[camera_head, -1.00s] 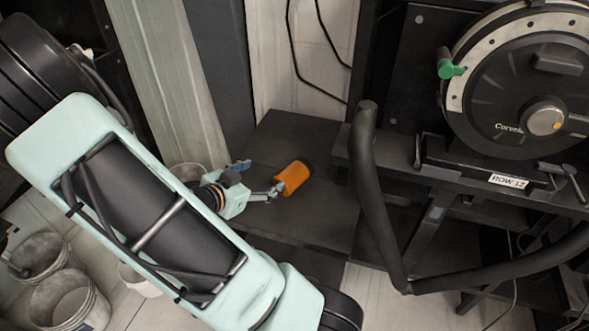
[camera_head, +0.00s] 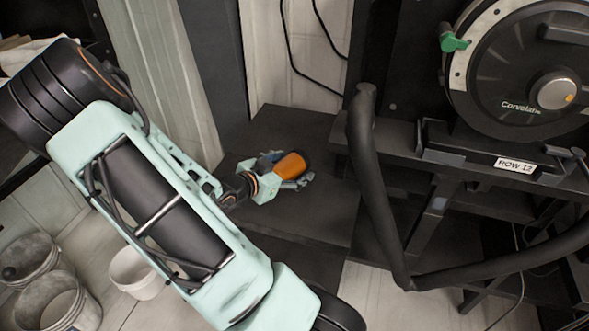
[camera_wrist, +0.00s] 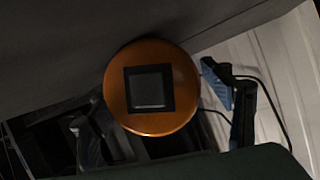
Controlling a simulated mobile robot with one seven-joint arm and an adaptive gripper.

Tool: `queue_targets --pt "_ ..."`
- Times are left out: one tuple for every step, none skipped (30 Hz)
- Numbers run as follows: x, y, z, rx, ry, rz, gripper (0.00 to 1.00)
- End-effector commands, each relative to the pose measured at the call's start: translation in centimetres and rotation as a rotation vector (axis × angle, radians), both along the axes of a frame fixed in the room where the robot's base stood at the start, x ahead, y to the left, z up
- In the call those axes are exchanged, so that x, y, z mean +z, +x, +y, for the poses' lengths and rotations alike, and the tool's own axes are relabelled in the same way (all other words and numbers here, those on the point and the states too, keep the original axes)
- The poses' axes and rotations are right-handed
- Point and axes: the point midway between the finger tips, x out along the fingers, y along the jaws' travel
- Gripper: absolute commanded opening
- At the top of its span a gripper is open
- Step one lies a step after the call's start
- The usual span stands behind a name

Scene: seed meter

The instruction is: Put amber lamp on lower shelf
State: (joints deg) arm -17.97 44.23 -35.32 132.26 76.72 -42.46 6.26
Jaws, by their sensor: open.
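The amber lamp (camera_head: 293,165) is a short orange cylinder with a dark end, at the black lower shelf (camera_head: 285,125) in the head view. In the wrist view the lamp (camera_wrist: 178,112) shows as a round orange face with a black-framed grey square. My gripper (camera_head: 285,170) is open around the lamp's near end, one finger on each side. In the wrist view the fingers of my gripper (camera_wrist: 150,108) stand left and right of the lamp; the right pad looks apart from it. I cannot tell whether the left one touches. The lamp's underside is hidden.
A thick black hose (camera_head: 372,190) bends down just right of the shelf. The seed meter disc (camera_head: 525,85) with a green handle (camera_head: 453,41) sits on a black stand at right, labelled ROW 12 (camera_head: 515,165). Buckets (camera_head: 60,305) stand on the floor at lower left.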

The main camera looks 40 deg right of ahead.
Motion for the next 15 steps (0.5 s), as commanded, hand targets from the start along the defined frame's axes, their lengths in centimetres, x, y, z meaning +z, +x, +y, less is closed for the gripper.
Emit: queue_targets --pt "-0.32 0.01 -0.46 -0.002 -0.001 0.000 0.73" --pt "-0.33 0.07 -0.60 -0.001 -0.001 0.000 0.73" --pt "-0.32 0.12 -0.70 0.000 -0.001 0.000 0.73" --pt "-0.30 0.14 -0.74 0.001 -0.001 0.000 0.73" --pt "-0.28 0.14 -0.76 0.001 0.000 0.001 0.73" --pt "-0.25 0.15 -0.75 0.001 0.000 0.001 0.73" --pt "-0.23 0.15 -0.73 0.001 0.000 0.001 0.73" --pt "-0.23 0.14 -0.73 0.001 0.000 0.001 0.73" --pt "-0.23 0.13 -0.73 0.001 0.000 0.001 0.73" --pt "-0.23 0.13 -0.72 0.001 0.000 0.001 0.71" --pt "-0.23 0.13 -0.72 0.001 0.000 0.001 0.68" --pt "-0.23 0.12 -0.72 0.001 0.000 0.001 0.63" --pt "-0.23 0.12 -0.70 0.001 0.000 0.001 0.60" --pt "-0.23 0.12 -0.70 0.001 0.000 0.001 0.57" --pt "-0.23 0.12 -0.70 0.001 0.000 0.001 0.52"
